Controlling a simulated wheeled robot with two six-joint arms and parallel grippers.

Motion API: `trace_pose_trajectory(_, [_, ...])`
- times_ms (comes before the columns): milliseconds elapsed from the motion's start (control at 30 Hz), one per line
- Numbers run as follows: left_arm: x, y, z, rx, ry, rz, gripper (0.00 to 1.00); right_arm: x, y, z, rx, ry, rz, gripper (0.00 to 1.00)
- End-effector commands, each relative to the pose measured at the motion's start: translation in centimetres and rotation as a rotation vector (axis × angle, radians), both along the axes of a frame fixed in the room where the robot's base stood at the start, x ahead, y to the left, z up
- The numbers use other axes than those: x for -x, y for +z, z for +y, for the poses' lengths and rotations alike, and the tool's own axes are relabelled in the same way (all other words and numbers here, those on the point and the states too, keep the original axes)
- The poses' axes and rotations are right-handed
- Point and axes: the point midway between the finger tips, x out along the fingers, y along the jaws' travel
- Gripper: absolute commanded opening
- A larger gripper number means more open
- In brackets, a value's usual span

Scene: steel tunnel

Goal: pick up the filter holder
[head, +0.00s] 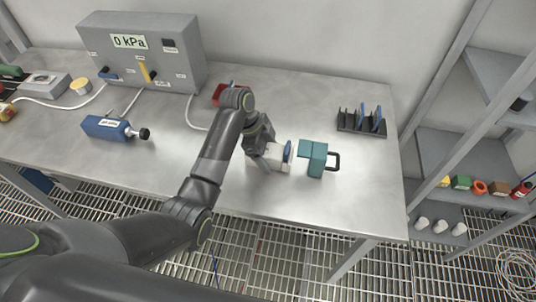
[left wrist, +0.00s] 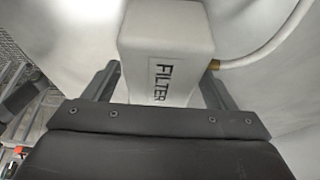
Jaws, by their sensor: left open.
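The filter holder is a white block marked FILTER (left wrist: 165,60), in the middle of the left wrist view. In the head view a white block with a blue disc at its right side (head: 275,157) stands at the front of the bench, partly hidden by my left gripper (head: 262,146). My left gripper is open. In the left wrist view its fingers show on either side of the holder (left wrist: 160,85), with the holder between or just beyond them; whether they touch it I cannot tell. My right gripper is not in view.
A teal block with a black handle (head: 314,158) stands just right of the white block. A black rack (head: 361,124) with blue pieces is behind right. A red item (head: 222,94), a blue cylinder (head: 106,127) and a grey gauge box (head: 143,55) are left. The bench's front right is clear.

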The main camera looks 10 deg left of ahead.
Motion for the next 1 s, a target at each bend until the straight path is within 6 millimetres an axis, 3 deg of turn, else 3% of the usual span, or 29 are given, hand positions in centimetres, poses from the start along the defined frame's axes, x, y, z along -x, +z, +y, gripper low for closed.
trace_pose_trajectory(567, [0.01,-0.47,0.01,0.000,0.000,0.000,0.78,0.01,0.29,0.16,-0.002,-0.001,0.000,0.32])
trace_pose_trajectory(1000, [-0.04,-0.34,-0.02,0.001,0.000,-0.002,0.25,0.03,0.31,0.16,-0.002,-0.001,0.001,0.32])
